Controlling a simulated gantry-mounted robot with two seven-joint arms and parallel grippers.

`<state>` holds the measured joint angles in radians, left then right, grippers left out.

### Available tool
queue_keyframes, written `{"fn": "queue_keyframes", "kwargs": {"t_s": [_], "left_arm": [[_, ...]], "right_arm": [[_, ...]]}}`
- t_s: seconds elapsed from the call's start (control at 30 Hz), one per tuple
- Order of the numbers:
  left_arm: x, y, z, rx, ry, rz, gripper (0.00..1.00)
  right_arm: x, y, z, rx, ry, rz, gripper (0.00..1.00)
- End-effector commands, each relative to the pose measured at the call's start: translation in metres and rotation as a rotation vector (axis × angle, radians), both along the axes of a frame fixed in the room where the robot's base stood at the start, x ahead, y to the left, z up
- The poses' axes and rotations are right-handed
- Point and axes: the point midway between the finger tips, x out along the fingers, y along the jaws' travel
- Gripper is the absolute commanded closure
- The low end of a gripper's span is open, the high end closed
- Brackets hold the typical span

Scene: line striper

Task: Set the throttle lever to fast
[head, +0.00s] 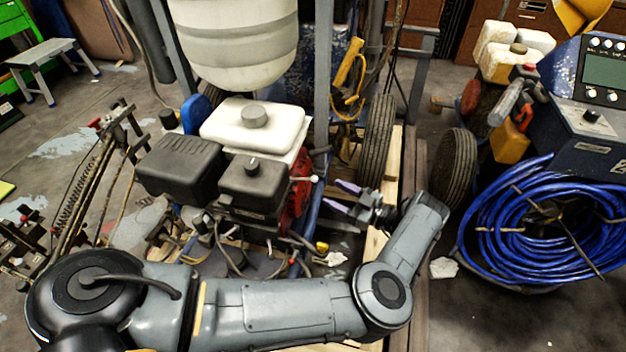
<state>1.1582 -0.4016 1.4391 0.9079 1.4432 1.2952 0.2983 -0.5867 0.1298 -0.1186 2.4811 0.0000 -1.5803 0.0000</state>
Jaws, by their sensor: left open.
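The line striper's engine (262,150) stands in the middle, with a white tank on top and black housings in front. A short lever with a pale knob (314,179) sticks out to the right from its red side; it looks like the throttle lever, but I see no fast or slow marking. My left gripper (338,196) is to the right of the engine, slightly below and right of that knob. It points left, its two purplish fingers apart with nothing between them. It appears not to touch the lever; the depth gap is unclear. My right gripper is out of view.
A black wheel (375,142) stands just behind my gripper. Blue hose (540,225) is coiled on another machine at the right. Cables and linkages lie below the engine and at the left.

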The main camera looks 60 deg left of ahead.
Motion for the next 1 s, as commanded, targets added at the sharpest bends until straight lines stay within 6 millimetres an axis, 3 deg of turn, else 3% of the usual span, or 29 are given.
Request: {"fn": "queue_keyframes", "kwargs": {"t_s": [0.33, 0.7, 1.0], "left_arm": [[-0.014, 0.027, 0.0, 0.004, 0.001, -0.001, 0.42], [-0.035, 0.066, 0.0, 0.003, 0.0, 0.001, 0.42], [-0.038, 0.073, 0.0, 0.001, -0.001, -0.001, 0.42]], "right_arm": [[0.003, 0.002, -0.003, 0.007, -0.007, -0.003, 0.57], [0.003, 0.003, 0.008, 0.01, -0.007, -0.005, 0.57], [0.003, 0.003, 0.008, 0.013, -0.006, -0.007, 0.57]]}}
